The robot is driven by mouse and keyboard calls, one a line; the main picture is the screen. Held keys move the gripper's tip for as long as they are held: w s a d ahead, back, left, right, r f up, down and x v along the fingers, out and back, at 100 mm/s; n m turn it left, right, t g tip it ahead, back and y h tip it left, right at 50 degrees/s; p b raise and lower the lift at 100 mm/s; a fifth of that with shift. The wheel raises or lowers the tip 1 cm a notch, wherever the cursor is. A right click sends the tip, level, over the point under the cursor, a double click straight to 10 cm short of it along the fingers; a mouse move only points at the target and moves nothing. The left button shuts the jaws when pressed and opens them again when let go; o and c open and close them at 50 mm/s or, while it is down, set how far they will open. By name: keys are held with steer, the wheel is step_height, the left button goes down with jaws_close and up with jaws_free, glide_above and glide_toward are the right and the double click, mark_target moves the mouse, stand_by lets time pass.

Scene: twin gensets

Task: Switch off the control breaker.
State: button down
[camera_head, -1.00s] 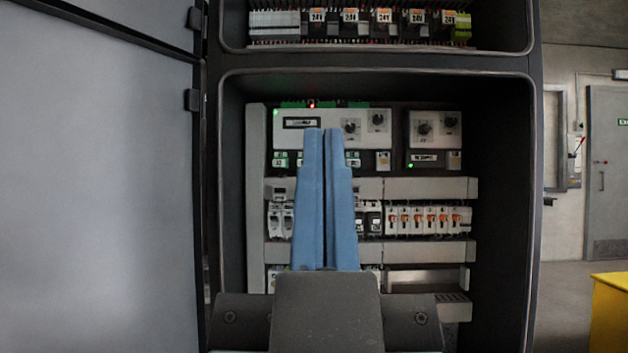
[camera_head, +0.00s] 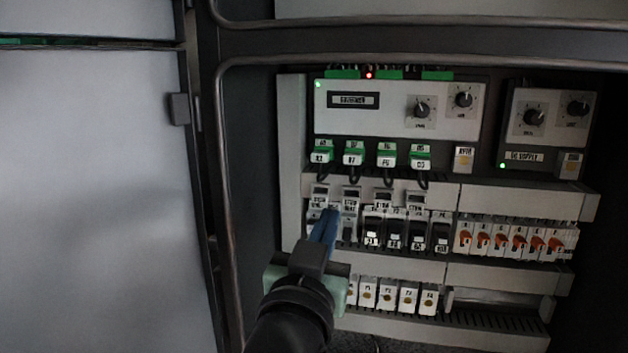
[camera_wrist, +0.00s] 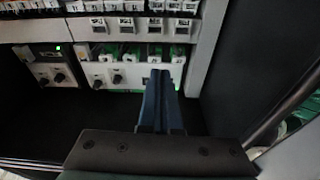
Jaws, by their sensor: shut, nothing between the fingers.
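A row of breakers sits on a rail inside the open cabinet in the head view. At its left end are light grey breakers (camera_head: 349,222), then several black ones (camera_head: 394,232), then several white ones with orange levers (camera_head: 517,240). The labels are too small to read, so I cannot tell which is the control breaker. My gripper (camera_head: 331,214) is shut and empty, its blue fingertips in front of the leftmost light grey breakers and partly hiding them. I cannot tell if they touch. In the wrist view the fingers (camera_wrist: 161,74) show close together.
A controller with knobs (camera_head: 399,112) and a smaller knobbed unit (camera_head: 545,128) are above the breakers, with green connectors (camera_head: 387,154) between. More small white devices (camera_head: 408,299) sit below. The open cabinet door (camera_head: 95,190) and frame edge (camera_head: 222,120) bound the left side.

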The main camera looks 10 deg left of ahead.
steer(key=w+a+f+g+p, duration=0.2)
steer(key=a+f+g+p, duration=0.1)
steer(key=a+f+p, duration=0.1)
steer(key=shift+w+a+n+p, duration=0.3)
steer(key=shift+a+p, duration=0.6)
steer(key=shift+p, duration=0.3)
steer(key=shift+f, duration=0.1)
steer(key=w, duration=0.6)
steer(key=w+f, duration=0.1)
steer(key=w, duration=0.3)
steer(key=shift+s+f+b, duration=0.15)
steer(key=shift+f+b, duration=0.05)
steer(key=shift+b, duration=0.7)
